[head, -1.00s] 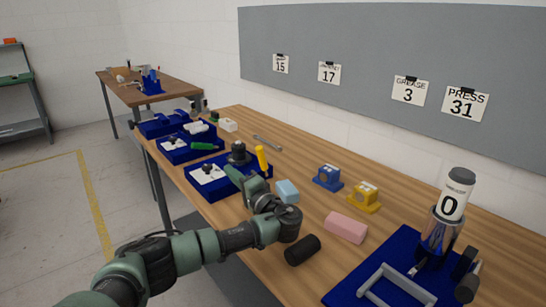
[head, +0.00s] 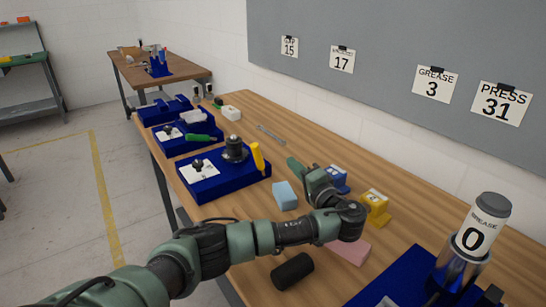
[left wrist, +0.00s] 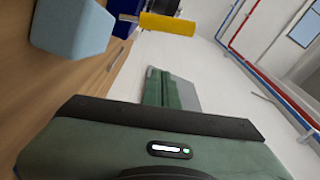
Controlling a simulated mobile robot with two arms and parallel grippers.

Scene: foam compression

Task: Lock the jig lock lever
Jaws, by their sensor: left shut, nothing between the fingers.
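A blue jig base (head: 225,185) near the table's left edge carries a white plate, a dark knob and a dark round fixture (head: 235,149). A yellow handle (head: 257,157), which looks like the lock lever, stands upright and slightly tilted at its right side. The yellow handle also shows in the left wrist view (left wrist: 166,24), lying sideways in the picture. My left gripper (head: 292,163) is shut and empty, above the table to the right of the yellow handle and apart from it. Its green fingers (left wrist: 165,88) are together in the left wrist view. My right gripper is not in view.
A light blue block (head: 285,196) lies between the jig and my left arm. A pink block (head: 350,251), a black cylinder (head: 292,271), a yellow fixture (head: 375,206) and a grease canister (head: 480,230) are to the right. A second blue jig (head: 180,142) stands behind.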

